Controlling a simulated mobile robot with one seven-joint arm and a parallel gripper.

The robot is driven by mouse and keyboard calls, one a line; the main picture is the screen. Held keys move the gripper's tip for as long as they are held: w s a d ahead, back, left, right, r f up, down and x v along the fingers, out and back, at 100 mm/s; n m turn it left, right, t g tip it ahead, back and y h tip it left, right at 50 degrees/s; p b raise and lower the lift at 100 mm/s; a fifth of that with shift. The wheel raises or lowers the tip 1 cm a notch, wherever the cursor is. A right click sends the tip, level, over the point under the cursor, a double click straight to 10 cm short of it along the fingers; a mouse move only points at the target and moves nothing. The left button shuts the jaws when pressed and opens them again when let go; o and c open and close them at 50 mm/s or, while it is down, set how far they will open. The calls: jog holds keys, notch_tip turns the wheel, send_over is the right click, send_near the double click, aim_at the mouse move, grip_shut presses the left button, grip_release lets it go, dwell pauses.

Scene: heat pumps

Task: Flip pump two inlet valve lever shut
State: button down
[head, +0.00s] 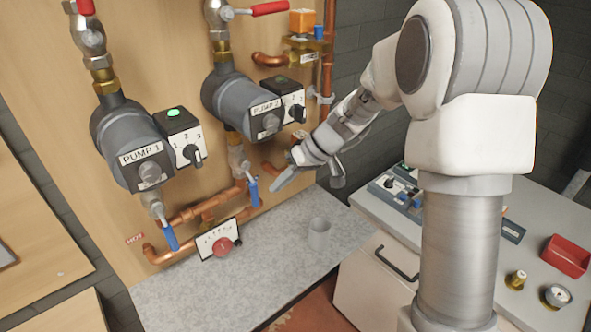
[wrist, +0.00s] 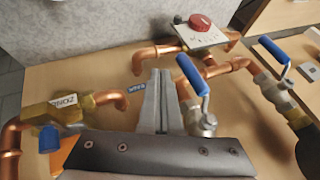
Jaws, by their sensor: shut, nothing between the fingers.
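The grey pump labelled PUMP 2 (head: 232,98) is on the wooden board in the head view. Below it is a valve with a blue lever (head: 253,191) that hangs down along the pipe; a blue lever (wrist: 190,74) also stands close to the right of my fingers in the wrist view. Above the pump is another valve with a red lever (head: 269,8), pointing sideways to the right. My gripper (head: 284,179) is shut and empty, to the right of the lower blue lever and apparently apart from it. Its fingers (wrist: 157,80) are together in the wrist view.
PUMP 1 (head: 140,158) stands left with its own blue lever (head: 171,236) and red lever (head: 86,7). A red button (head: 222,246) is on a plate low between the blue levers. Copper pipes (head: 200,212) run nearby. A grey countertop (head: 280,265) lies below.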

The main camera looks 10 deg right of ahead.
aim_at(258, 199)
jog(key=shift+s+a+r, duration=0.1)
jog(key=shift+s+a, duration=0.2)
jog(key=shift+a, duration=0.3)
jog(key=shift+s+a, duration=0.25)
jog(key=shift+a, duration=0.35)
jog(key=shift+s+a+f+g+y+b, duration=0.3)
jog(key=shift+y+b, duration=0.2)
jog(key=shift+b, duration=0.5)
jog(key=y+b, duration=0.1)
jog(key=a+m+g+y+b, duration=0.1)
jog(key=b, duration=0.1)
jog(key=shift+s+f, duration=0.2)
jog(key=shift+f, duration=0.2)
jog(key=s+a+r+m+g+y+b, duration=0.2)
jog(key=a+m+y+b, duration=0.3)
jog(key=y, duration=0.6)
jog(key=shift+s+a+r+y+b, duration=0.2)
jog(key=shift+s+r+y+b, duration=0.1)
jog(key=shift+s+r, duration=0.55)
jog(key=shift+a, duration=0.1)
